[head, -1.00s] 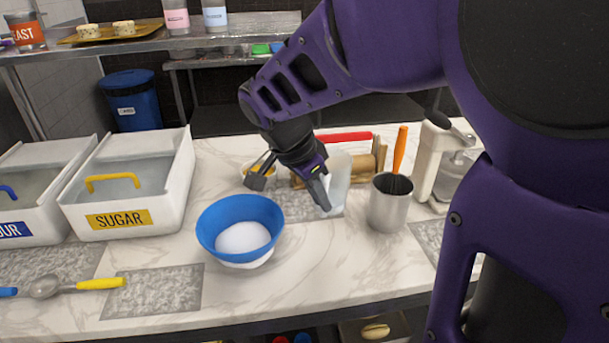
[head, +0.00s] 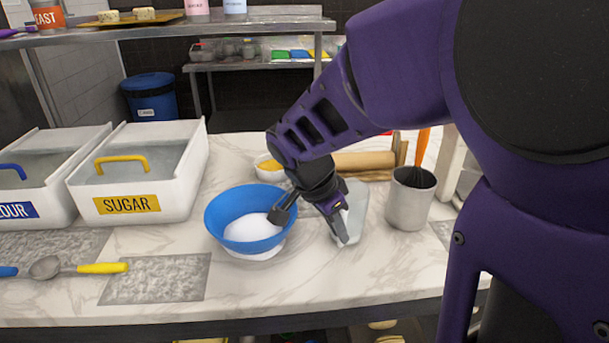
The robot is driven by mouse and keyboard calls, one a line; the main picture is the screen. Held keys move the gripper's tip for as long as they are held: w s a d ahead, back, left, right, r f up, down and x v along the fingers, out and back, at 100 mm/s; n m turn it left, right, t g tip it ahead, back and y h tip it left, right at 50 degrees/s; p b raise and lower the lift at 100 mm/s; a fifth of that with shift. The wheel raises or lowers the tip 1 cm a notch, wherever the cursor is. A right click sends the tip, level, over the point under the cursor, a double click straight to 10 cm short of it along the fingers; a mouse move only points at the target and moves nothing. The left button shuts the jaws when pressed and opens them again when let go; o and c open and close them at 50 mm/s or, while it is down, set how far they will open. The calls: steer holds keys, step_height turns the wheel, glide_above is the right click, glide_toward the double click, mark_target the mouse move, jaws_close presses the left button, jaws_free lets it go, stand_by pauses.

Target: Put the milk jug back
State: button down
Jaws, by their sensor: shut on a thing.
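The milk jug (head: 355,205) is a pale, translucent vessel at the middle of the counter, right of the blue bowl (head: 225,217). It looks roughly upright, and my gripper partly covers it. The grasp itself is partly hidden. I cannot tell whether the jug's base touches the counter. The bowl holds a white substance.
A metal pot (head: 409,205) with an orange-handled whisk stands right of the jug. A rolling pin (head: 365,160) and a small bowl with yellow contents (head: 268,172) lie behind. The sugar bin (head: 135,190) is at left. Bare marble lies in front of the jug.

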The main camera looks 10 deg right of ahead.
steer(key=shift+f, duration=0.15)
steer(key=c, duration=0.9)
jaws_free()
steer(key=shift+r, duration=0.25)
